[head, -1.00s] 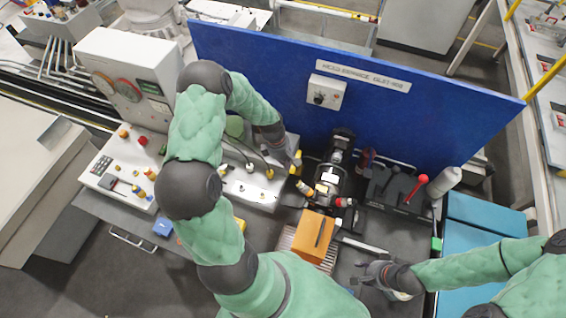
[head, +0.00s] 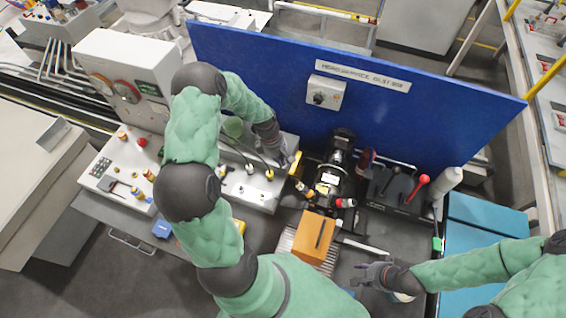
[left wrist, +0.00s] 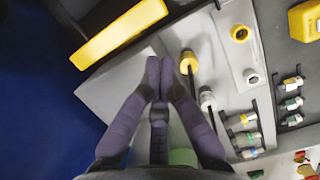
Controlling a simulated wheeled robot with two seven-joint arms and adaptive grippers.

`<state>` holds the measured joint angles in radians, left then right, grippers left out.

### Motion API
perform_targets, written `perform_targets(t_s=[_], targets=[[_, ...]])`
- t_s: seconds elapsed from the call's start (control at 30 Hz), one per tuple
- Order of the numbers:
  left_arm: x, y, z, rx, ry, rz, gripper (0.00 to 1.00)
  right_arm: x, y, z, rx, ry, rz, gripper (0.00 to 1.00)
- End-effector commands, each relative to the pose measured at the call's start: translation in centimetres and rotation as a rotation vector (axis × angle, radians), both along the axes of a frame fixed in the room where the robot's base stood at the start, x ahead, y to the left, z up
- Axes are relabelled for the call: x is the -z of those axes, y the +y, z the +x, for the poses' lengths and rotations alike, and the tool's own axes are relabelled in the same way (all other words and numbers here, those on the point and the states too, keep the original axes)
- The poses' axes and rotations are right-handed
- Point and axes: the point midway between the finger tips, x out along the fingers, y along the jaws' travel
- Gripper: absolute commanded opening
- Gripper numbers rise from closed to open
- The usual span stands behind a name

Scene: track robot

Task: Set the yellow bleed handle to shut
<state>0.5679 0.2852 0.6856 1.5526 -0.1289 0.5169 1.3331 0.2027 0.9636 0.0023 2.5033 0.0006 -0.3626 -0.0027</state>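A flat yellow bar, which I take to be the bleed handle (head: 296,163), shows at the right end of the grey panel unit. In the left wrist view the yellow bar (left wrist: 120,34) lies slanted at the upper left, over a grey block's edge. My left gripper (head: 285,162) is just left of it in the head view. In the left wrist view its two fingertips (left wrist: 160,64) are together with nothing between them, apart from the bar. My right gripper (head: 360,275) hangs over the dark bench at lower right; its finger opening is unclear.
Yellow and white hose fittings (left wrist: 188,63) stand close right of my left fingers. A blue upright board (head: 420,110) rises behind. A black machine (head: 330,180), an orange block (head: 314,238) and a red-knobbed lever (head: 422,180) occupy the bench to the right.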

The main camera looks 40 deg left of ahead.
Motion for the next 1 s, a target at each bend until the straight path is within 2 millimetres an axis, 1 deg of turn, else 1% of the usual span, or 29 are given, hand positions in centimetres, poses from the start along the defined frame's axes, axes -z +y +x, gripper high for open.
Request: perform_targets(t_s=[0.13,0.2,0.3,0.5,0.6,0.8,1.0], targets=[[0.2,1.7,-0.2,0.001,-0.001,0.001,0.0,0.7,0.0,0.0,0.0,0.0,0.0,0.4],[-1.7,2.0,-0.2,0.002,-0.006,0.003,0.0,0.9,0.0,0.0,0.0,0.001,0.0,0.4],[-3.8,2.4,-0.3,0.003,-0.005,0.003,0.0,1.2,0.0,0.0,0.0,0.001,0.0,0.4],[-7.3,3.2,-0.7,0.004,-0.004,0.002,0.0,1.7,0.0,0.0,0.0,0.0,0.0,0.4],[-8.5,3.5,-0.8,0.004,-0.003,0.002,0.0,1.8,0.0,0.0,0.0,0.0,0.0,0.4],[-9.6,3.7,-0.9,0.005,0.0,0.0,0.0,1.9,0.0,0.0,0.0,0.0,0.0,0.4],[-9.7,3.7,-0.9,0.004,0.0,0.0,0.0,1.9,0.0,0.0,0.0,0.0,0.0,0.4]])
